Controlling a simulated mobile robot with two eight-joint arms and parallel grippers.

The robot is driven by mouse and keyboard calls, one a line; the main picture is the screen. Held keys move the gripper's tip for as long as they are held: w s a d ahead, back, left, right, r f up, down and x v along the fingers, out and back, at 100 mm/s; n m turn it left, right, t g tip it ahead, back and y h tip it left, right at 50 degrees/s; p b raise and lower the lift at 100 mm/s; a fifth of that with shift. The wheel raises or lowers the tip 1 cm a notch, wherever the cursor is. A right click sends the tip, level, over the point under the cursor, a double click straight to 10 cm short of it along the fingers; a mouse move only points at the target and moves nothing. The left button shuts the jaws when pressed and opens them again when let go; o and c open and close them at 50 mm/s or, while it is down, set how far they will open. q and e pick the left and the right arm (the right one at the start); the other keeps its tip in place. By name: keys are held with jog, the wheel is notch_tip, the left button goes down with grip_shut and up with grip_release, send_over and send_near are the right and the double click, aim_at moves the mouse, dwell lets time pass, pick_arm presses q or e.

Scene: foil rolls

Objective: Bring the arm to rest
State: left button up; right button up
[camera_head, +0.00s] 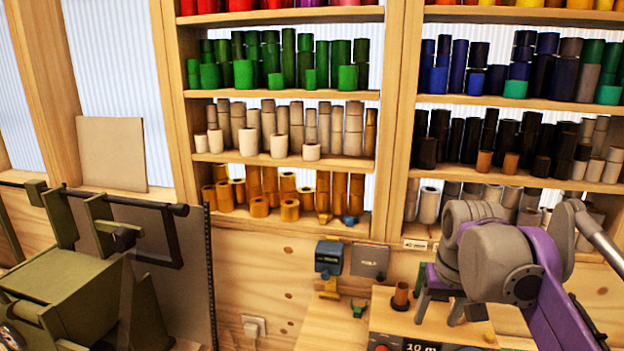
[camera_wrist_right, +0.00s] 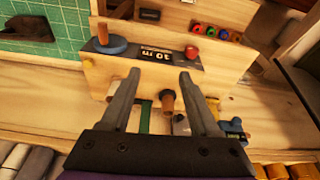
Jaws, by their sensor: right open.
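My right gripper (camera_head: 440,312) is at the lower right of the head view, below my grey and purple arm. In the right wrist view the right gripper (camera_wrist_right: 159,76) shows two grey fingers spread apart with nothing between their tips. A wooden block device with a "10 m" label (camera_wrist_right: 150,55) lies beyond the fingers. A small brown roll (camera_head: 401,294) stands on the bench to the left of the gripper, and it also shows between the fingers in the wrist view (camera_wrist_right: 167,101), apart from them. My left gripper is not in view.
Shelves of foil rolls, green (camera_head: 243,73), tan (camera_head: 296,128), orange (camera_head: 260,207) and black (camera_head: 455,140), line the back wall. A blue device (camera_head: 329,258) is mounted below them. An olive machine (camera_head: 62,295) stands at left. A green cutting mat (camera_wrist_right: 75,40) shows in the wrist view.

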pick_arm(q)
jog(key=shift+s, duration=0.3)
pick_arm(e)
jog(key=s+a+f+t, duration=0.1)
jog(key=s+a+f, duration=0.1)
jog(key=s+f, duration=0.6)
jog(key=s+a+f+n+t, duration=0.1)
jog(key=s+a+f+t, duration=0.1)
jog(key=s+f, duration=0.7)
notch_tip(320, 180, down, 5)
jog(key=shift+a+f+n+t, duration=0.15)
jog(key=shift+a+n+t, duration=0.15)
jog(key=shift+a, duration=0.25)
